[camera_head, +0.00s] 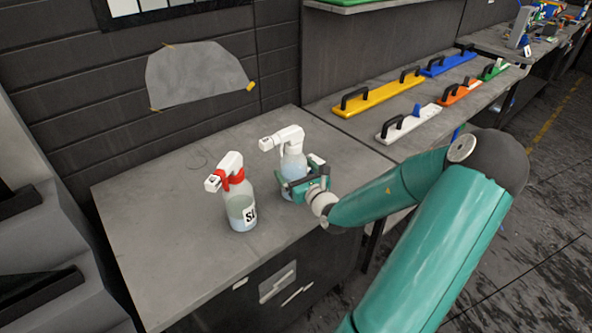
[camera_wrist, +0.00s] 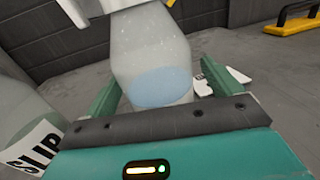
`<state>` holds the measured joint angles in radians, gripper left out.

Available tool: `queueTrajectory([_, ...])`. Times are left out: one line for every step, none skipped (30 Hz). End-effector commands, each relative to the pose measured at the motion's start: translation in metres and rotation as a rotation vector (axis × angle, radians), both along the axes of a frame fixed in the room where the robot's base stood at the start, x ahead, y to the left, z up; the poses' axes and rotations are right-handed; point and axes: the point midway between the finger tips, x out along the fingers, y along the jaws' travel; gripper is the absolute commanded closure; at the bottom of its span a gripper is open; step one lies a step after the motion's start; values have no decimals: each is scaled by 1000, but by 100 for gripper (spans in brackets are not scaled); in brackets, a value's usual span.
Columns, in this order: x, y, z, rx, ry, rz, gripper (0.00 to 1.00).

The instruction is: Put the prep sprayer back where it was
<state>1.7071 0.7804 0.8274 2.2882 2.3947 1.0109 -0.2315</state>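The prep sprayer appears to be the clear bottle with pale blue liquid and a white trigger head (camera_head: 291,160). It stands upright on the grey bench (camera_head: 150,215) and fills the middle of the wrist view (camera_wrist: 155,55). My green gripper (camera_head: 296,184) is low around its body, one finger on each side. In the wrist view the left finger is close to or touching the bottle, and a narrow gap shows at the right finger, so the fingers look open around it. Another sprayer (camera_head: 240,208), with a red collar and a label starting "SL", stands to the left.
A faint ring mark (camera_head: 197,160) lies on the bare bench behind the red-collared sprayer. A small white object (camera_wrist: 238,74) lies behind my right finger. Colored handled tools, including a yellow one (camera_head: 378,97), lie on the bench to the right. A grey sheet (camera_head: 195,75) hangs on the wall.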

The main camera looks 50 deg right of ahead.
Motion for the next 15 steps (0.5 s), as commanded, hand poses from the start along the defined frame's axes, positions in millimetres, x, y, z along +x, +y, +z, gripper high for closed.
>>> queueTrajectory([1, 0, 0, 0, 0, 1, 7])
queueTrajectory([1, 0, 0, 0, 0, 1, 7])
queueTrajectory([1, 0, 0, 0, 0, 1, 7])
queueTrajectory([1, 0, 0, 0, 0, 2, 7])
queueTrajectory([1, 0, 0, 0, 0, 2, 7])
queueTrajectory([1, 0, 0, 0, 0, 2, 7])
queueTrajectory([1, 0, 0, 0, 0, 2, 7])
queueTrajectory([2, 0, 0, 0, 0, 2, 7])
queueTrajectory([2, -1, 1, 0, 0, 2, 7])
queueTrajectory([2, -1, 2, 0, 0, 2, 7])
queueTrajectory([2, -1, 4, 0, 0, 2, 7])
queueTrajectory([0, 0, 4, -1, 1, 2, 7])
queueTrajectory([-4, 1, 4, -2, 2, 2, 7])
queueTrajectory([-8, 2, 4, -2, 2, 1, 7])
queueTrajectory([-15, 3, 3, 0, 2, 0, 7])
